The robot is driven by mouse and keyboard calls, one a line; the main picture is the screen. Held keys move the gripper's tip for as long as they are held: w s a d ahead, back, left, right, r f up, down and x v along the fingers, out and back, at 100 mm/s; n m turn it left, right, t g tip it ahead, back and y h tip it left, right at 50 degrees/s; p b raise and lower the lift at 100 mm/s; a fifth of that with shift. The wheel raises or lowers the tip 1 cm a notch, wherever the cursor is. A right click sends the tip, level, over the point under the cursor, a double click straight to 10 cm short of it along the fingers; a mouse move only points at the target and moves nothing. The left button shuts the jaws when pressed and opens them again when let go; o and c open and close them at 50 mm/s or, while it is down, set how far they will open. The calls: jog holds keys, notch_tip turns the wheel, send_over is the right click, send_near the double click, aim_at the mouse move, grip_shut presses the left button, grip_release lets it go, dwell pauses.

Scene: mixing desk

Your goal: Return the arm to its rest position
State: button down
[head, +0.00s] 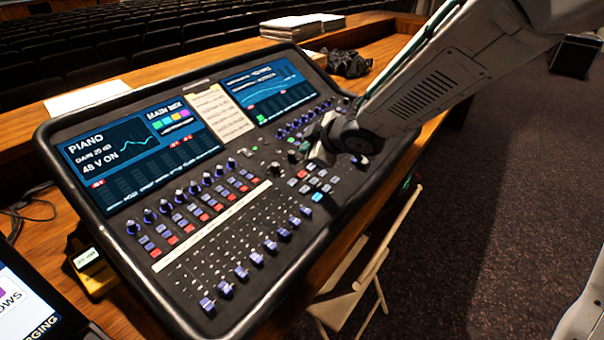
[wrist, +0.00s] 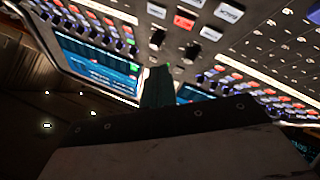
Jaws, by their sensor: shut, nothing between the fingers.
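My arm reaches in from the upper right of the head view and ends over the right part of the mixing desk (head: 150,262). My gripper (head: 318,155) is shut and holds nothing. It is close above the buttons and knobs at the desk's right side; I cannot tell whether it touches them. In the wrist view my gripper (wrist: 157,85) shows as a narrow dark green shape in front of the desk (wrist: 270,70). The arm hides part of the desk's right edge.
Papers (head: 88,97), a stack of papers (head: 290,27) and a dark crumpled item (head: 349,63) lie on the wooden desktop. A folding chair (head: 345,290) stands at the desk's front edge.

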jog(key=d+f+h, duration=0.1)
jog(key=s+d+f+m+h, duration=0.1)
jog(key=d, duration=0.1)
jog(key=d+f+m, duration=0.1)
jog(key=shift+s+d+g+h, duration=0.15)
jog(key=shift+d+g+h, duration=0.15)
jog(key=shift+g+h, duration=0.1)
jog(key=s+d+r+m+g+h, duration=0.25)
jog(key=s+d+m+h, duration=0.2)
jog(key=s+d, duration=0.5)
jog(key=s+d+r+m+g, duration=0.1)
jog(key=s+d+r+m, duration=0.2)
jog(key=s, duration=0.4)
jog(key=s+d+r+m+g+y, duration=0.1)
jog(key=s+d+r+m, duration=0.2)
jog(key=s, duration=0.5)
jog(key=s+d+r+m+g, duration=0.1)
jog(key=s+d+r+m, duration=0.2)
jog(key=s, duration=0.5)
jog(key=shift+d+g, duration=0.35)
jog(key=shift+d, duration=0.25)
